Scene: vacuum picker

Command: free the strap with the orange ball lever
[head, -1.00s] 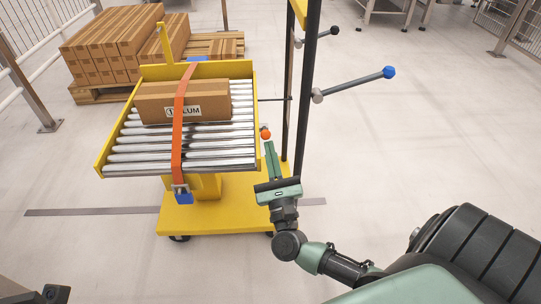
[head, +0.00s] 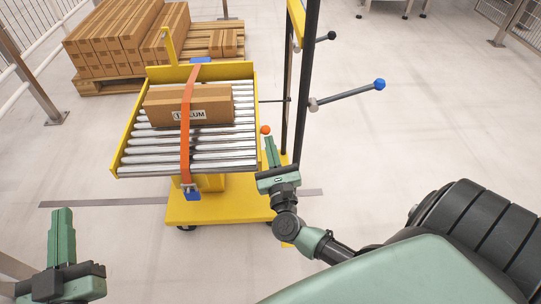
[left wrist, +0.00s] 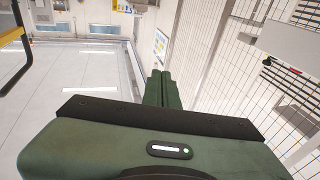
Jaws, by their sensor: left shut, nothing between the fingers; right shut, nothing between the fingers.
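The orange ball (head: 265,129) of the lever shows at the right edge of the yellow roller tray; its rod is hard to make out. The orange strap (head: 186,140) runs over the brown box (head: 165,106) and down across the rollers, with a buckle and blue piece (head: 191,192) at the tray's front edge. My right gripper (head: 269,142) is shut and empty, its tips just below the ball; I cannot tell whether they touch it. My left gripper (head: 62,212) is shut and empty at the lower left, well away from the tray; its shut fingers show in the left wrist view (left wrist: 158,76).
A blue-ball lever (head: 350,95) and a black-ball lever (head: 326,37) stick out from the dark mast (head: 306,80) right of the tray. The yellow base (head: 220,208) stands below. Stacked boxes (head: 120,45) lie on a pallet behind.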

